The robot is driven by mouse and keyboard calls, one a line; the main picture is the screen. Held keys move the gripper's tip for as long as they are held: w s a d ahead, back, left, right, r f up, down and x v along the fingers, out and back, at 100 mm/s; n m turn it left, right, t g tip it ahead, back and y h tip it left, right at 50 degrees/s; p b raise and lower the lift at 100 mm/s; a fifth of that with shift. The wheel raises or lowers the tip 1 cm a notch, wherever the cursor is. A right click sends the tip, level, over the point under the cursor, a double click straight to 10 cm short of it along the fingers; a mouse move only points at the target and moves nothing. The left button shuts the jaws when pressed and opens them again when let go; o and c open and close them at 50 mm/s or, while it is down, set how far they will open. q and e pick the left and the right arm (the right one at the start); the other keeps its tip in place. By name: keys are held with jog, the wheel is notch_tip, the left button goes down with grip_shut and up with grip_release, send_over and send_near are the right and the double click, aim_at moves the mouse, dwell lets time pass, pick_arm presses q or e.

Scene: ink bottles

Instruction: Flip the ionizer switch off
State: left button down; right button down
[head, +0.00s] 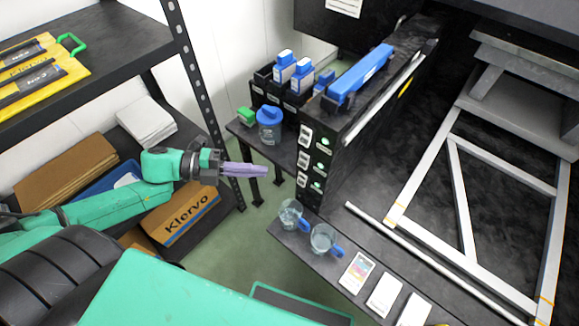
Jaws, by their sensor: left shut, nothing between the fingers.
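A black panel on the end of the machine (312,210) carries a column of small white switches, a top one (304,135), a middle one (303,158) and a bottom one (302,180). Green lights or marks and small labels sit beside them. The labels are too small to read, so I cannot tell which is the ionizer switch or how each is set. My left gripper (265,171) has purple fingers, shut and empty. It points right at the panel, a short gap left of the switches, apart from them. My right gripper is not in view.
A side table holds a blue-lidded jar (270,125) and a black bin (292,98) of blue-capped bottles. A shelf with a Klervo box (185,218) is at left.

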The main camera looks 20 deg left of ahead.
aim_at(304, 166)
pick_arm(q)
jog(key=shift+w+d+f+b, duration=0.3)
jog(key=shift+w+d+f, duration=0.1)
jog(key=shift+w+d, duration=0.65)
jog(key=shift+w+d+f+b, duration=0.4)
jog(key=shift+w+d, duration=0.4)
jog(key=shift+d, duration=0.35)
jog(key=shift+w+d+f+b, duration=0.25)
jog(key=shift+w+d+f, duration=0.2)
jog(key=shift+w+d, duration=0.6)
jog(key=shift+s, duration=0.1)
jog(key=shift+w+d+f+m+t+h+b, duration=0.1)
jog(key=shift+w+f+m+t+h+b, duration=0.2)
jog(key=shift+b, duration=0.6)
jog(key=shift+s+r, duration=0.1)
